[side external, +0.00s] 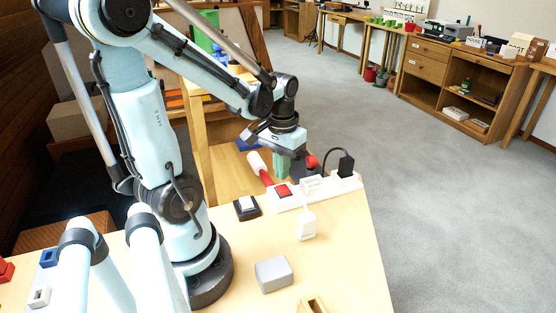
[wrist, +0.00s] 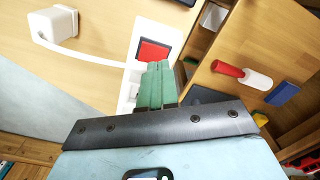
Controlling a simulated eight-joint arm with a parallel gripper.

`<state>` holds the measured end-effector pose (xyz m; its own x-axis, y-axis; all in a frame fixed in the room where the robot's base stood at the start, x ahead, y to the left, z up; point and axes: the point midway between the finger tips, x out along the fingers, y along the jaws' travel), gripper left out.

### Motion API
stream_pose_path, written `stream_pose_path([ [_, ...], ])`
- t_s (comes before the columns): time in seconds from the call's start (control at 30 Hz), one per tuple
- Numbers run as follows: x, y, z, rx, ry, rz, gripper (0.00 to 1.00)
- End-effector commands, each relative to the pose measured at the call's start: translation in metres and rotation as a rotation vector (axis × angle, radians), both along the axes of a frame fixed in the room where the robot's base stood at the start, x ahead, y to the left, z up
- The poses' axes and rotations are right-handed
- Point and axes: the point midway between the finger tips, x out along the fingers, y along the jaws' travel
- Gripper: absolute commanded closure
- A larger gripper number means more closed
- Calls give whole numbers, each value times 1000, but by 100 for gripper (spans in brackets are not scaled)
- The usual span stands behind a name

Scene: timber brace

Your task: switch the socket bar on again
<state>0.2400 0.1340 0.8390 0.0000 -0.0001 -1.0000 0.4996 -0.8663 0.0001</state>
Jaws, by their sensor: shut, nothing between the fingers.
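The white socket bar (side external: 318,190) lies along the table's back edge in the side view. Its red rocker switch (side external: 283,190) is at the bar's left end. The bar (wrist: 128,92) and red switch (wrist: 153,50) also show in the wrist view, with the bar partly hidden by my fingers. My gripper (side external: 281,176) has green fingers, shut and empty, pointing down close behind the switch. In the wrist view the fingers (wrist: 157,66) end right beside the switch's edge. I cannot tell whether they touch it, or whether the switch is lit.
A black plug (side external: 346,166) with a cable sits at the bar's right end. A white plug (side external: 306,225) lies in front. A red-knobbed dark object (side external: 311,163) and a red-and-white handle (side external: 258,168) are close by.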

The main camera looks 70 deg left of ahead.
Motion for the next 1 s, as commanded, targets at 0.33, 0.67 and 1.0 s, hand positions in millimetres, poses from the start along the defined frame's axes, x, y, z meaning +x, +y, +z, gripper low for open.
stream_pose_path([
  [0.33,0,0,26,0,0,0,100],
  [0.67,0,0,44,0,0,0,100],
  [1.0,1,-2,45,5,-9,-10,100],
])
